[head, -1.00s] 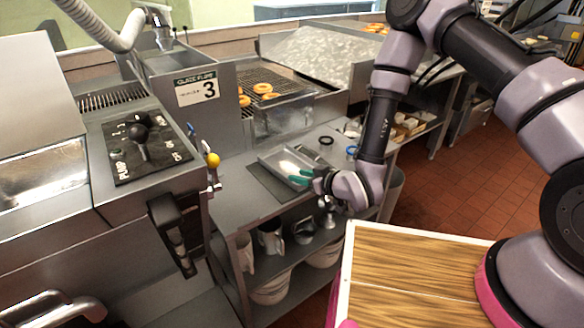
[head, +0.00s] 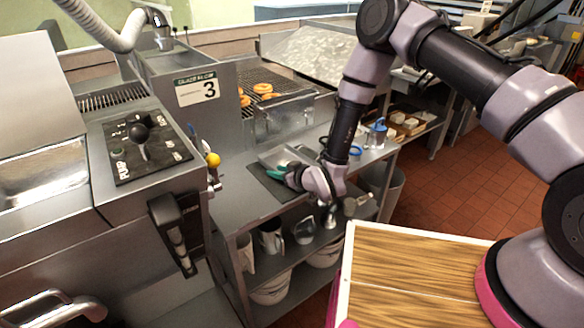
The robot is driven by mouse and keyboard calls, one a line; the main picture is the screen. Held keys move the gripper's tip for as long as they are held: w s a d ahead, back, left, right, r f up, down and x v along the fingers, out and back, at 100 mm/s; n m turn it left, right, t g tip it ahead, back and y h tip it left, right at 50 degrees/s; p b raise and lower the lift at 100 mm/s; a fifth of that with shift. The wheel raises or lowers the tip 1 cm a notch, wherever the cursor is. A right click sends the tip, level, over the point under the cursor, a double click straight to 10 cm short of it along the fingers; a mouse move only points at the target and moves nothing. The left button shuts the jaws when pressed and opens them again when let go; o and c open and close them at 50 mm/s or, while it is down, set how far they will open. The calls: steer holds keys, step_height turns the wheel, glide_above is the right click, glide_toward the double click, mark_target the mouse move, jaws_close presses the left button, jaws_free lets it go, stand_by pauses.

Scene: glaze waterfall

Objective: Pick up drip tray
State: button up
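The drip tray (head: 274,157) appears to be the shallow grey metal tray on the steel counter, below the mesh rack of doughnuts. Whitish glaze shows in it. My gripper (head: 279,174) is over the tray's near side, its green fingertips pointing left. The gripper and wrist hide the tray's near and right parts. I cannot tell whether the fingers touch the tray, or how far apart they are.
A dark mat (head: 265,184) lies beside the tray. A blue-topped metal canister (head: 376,134) stands to the right. Doughnuts (head: 262,89) sit on the rack behind. The control panel (head: 139,143) is at left.

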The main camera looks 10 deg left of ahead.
jaws_close()
stand_by(1.4)
